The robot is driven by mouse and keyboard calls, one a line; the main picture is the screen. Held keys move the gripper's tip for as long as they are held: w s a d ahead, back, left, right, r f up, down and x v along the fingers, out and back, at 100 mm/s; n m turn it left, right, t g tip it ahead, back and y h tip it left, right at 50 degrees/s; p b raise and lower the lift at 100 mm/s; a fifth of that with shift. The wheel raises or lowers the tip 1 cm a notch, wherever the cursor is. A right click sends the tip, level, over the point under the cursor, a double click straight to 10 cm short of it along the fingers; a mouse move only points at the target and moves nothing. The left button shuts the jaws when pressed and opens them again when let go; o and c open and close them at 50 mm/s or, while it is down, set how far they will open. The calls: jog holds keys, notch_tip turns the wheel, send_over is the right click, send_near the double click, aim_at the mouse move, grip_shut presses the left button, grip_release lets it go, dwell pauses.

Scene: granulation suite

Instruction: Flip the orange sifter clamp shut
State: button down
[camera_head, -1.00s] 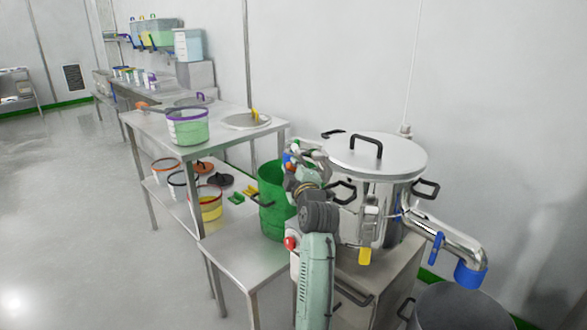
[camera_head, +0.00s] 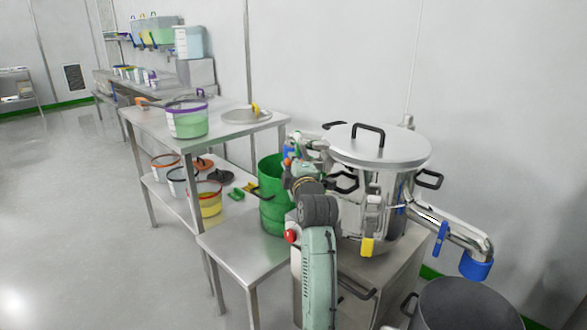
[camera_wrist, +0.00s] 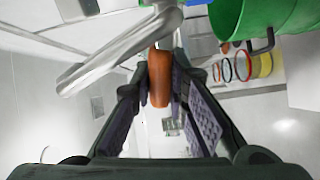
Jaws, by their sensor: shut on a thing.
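The steel sifter (camera_head: 384,178) stands at the right in the head view, its lid (camera_head: 375,148) on top with a black handle. In the wrist view, the orange clamp handle (camera_wrist: 158,80) points toward the camera between the fingers of my gripper (camera_wrist: 160,68). My gripper is shut on this handle. A bent silver metal piece (camera_wrist: 120,48) lies just beyond and left of it. In the head view my arm covers the sifter's left side, and I cannot make out the orange clamp there. A clamp with a yellow handle (camera_head: 367,246) hangs at the sifter's front.
A green bin (camera_head: 273,210) stands close left of my arm. A steel table (camera_head: 243,246) is in front of it. The spout (camera_head: 455,237) juts right above a grey drum (camera_head: 465,306). Shelves with tubs are at the left; the floor further left is clear.

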jog(key=d+f+n+b, duration=0.2)
jog(key=f+n+b, duration=0.2)
jog(key=n+b, duration=0.2)
jog(key=w+d+f+n+b, duration=0.1)
jog(key=d+f+n+b, duration=0.1)
jog(key=f+n+b, duration=0.2)
jog(key=shift+d+n+b, duration=0.35)
jog(key=shift+n+b, duration=1.45)
jog(key=shift+n, duration=1.9)
jog(key=shift+w, duration=0.15)
jog(key=c, duration=1.6)
grip_release()
jog(key=shift+o, duration=0.2)
